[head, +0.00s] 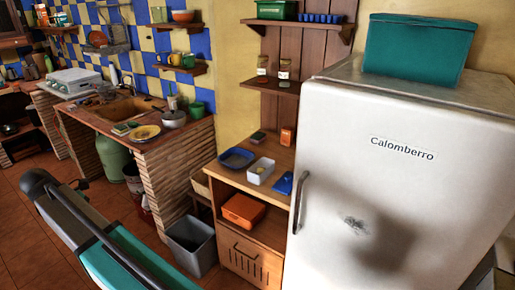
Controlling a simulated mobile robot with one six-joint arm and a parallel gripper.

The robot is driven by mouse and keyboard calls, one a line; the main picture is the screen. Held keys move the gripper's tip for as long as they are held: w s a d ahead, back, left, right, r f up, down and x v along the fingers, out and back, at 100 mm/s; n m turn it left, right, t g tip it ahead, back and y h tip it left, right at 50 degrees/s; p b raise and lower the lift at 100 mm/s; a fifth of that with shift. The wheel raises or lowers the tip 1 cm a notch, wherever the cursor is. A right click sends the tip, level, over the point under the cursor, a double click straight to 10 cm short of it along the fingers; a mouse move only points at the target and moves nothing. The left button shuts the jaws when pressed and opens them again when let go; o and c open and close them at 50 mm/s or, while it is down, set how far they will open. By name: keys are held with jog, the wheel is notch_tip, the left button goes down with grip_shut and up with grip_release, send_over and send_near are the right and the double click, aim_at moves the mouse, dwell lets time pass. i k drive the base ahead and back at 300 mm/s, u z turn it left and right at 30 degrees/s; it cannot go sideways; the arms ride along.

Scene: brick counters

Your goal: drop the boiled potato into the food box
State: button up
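I cannot make out a boiled potato for certain. A small white open box (260,171) stands on the wooden cabinet beside the fridge, with something small and yellowish in it that is too small to name. I cannot tell whether this white box is the food box. A teal and black part at the lower left looks like my own arm. The fingers of my gripper do not show, so I cannot see whether it holds anything.
A blue tray (237,158) and a blue item (283,184) flank the white box. The white fridge (395,180) stands right, with a teal box (418,48) on top. A grey bin (192,246) stands on the floor.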

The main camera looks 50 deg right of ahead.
aim_at(269, 173)
jog(key=z, duration=0.05)
jog(key=i, duration=1)
jog(key=u, duration=0.05)
